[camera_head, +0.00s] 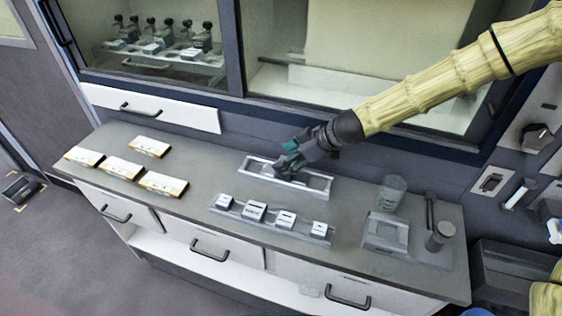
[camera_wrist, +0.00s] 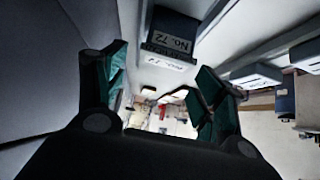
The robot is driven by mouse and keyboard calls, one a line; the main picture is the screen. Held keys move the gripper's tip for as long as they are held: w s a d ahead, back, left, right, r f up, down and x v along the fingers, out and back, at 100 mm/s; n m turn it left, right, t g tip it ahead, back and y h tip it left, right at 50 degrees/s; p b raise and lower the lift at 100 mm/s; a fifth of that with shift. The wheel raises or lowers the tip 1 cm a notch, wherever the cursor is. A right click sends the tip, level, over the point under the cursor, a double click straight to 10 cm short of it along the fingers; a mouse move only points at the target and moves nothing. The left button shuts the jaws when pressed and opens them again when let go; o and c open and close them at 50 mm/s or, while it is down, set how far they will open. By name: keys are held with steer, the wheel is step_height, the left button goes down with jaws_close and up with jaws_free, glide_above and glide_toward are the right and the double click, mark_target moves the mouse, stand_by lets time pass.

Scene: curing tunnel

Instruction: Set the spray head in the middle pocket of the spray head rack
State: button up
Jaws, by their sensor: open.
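My gripper (camera_head: 286,157) is over a long pale tray (camera_head: 312,185) near the back of the counter and hides part of it. In the wrist view its two green-padded fingers (camera_wrist: 163,75) are apart. Between and beyond them is a dark block labelled "No. 72" (camera_wrist: 172,35), with a pale strip bearing the same label just below it. The fingers do not appear closed on it. I cannot tell for sure which piece is the spray head, or whether this tray is the spray head rack.
In front is a row of several labelled blocks (camera_head: 256,211) on a strip. Several flat cards (camera_head: 120,167) lie at left. A glass jar (camera_head: 391,192), a grey fixture (camera_head: 386,232) and a dark cylinder (camera_head: 440,236) stand at right. Black-knobbed units (camera_head: 160,38) stand behind the glass.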

steer(key=v, duration=0.7)
steer(key=shift+d+r, duration=0.3)
steer(key=shift+s, duration=0.1)
